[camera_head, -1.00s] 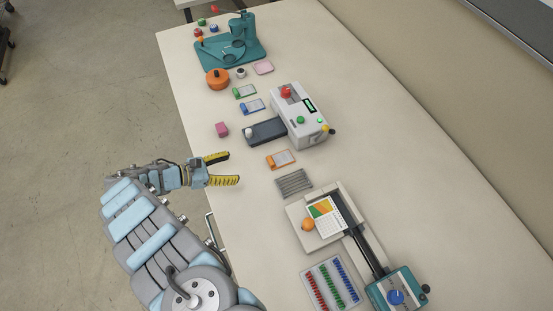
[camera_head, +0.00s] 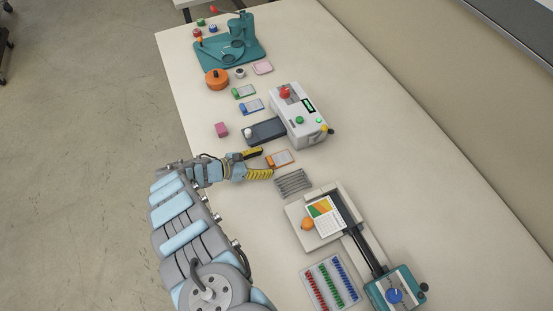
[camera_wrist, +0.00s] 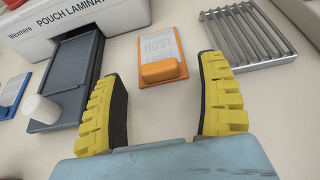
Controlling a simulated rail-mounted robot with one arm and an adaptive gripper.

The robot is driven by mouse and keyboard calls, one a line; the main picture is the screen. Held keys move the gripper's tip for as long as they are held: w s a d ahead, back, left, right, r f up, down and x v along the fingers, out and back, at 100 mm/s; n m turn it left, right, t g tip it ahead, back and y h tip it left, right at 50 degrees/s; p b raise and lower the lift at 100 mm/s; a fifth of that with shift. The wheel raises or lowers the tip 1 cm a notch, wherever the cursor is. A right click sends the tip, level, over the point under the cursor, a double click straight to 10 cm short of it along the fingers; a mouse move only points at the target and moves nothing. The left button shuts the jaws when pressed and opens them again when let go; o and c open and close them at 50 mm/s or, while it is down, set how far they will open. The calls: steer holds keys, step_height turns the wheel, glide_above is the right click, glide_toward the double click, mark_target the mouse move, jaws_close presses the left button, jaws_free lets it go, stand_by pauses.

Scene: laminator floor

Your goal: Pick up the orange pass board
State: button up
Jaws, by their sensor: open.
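The orange pass board (camera_head: 280,159) lies flat on the table, a small board with an orange block at its near end. In the wrist view the orange pass board (camera_wrist: 161,52) shows a pale card face with faint grey lettering, ahead of and between my fingers. My gripper (camera_head: 267,163) is open and empty, with its yellow fingertips just short of the board at its left. In the wrist view my gripper (camera_wrist: 162,85) has its fingers spread wide, one on each side of the orange block's line.
The pouch laminator (camera_head: 299,116) and its dark tray (camera_head: 265,132) stand just beyond. A metal rack (camera_head: 293,183) lies close on the near side. Blue (camera_head: 252,107) and green (camera_head: 244,91) boards lie farther off. A paper trimmer (camera_head: 352,231) stands nearer.

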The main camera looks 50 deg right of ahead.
mark_target(271, 158)
steer(key=shift+x, duration=1.25)
steer(key=shift+a, duration=0.1)
steer(key=c, duration=0.8)
steer(key=shift+r, duration=0.1)
steer(key=shift+c, duration=0.2)
steer(key=shift+w+r, duration=0.1)
steer(key=shift+r, duration=0.35)
steer(key=c, duration=0.5)
steer(key=r, duration=0.1)
steer(key=s+r+p, duration=0.1)
steer(key=r, duration=0.1)
steer(key=s+a+r+p, duration=0.1)
steer(key=r, duration=0.1)
steer(key=shift+s+a+r, duration=0.15)
steer(key=shift+r, duration=0.05)
steer(key=s+a+r+p, duration=0.2)
steer(key=s+p, duration=0.1)
steer(key=s+a+r+p, duration=0.2)
steer(key=s+p, duration=0.1)
steer(key=s+a+r+p, duration=0.2)
steer(key=s+p, duration=0.1)
steer(key=p, duration=0.1)
steer(key=shift+s+r, duration=0.2)
steer(key=shift+r, duration=0.05)
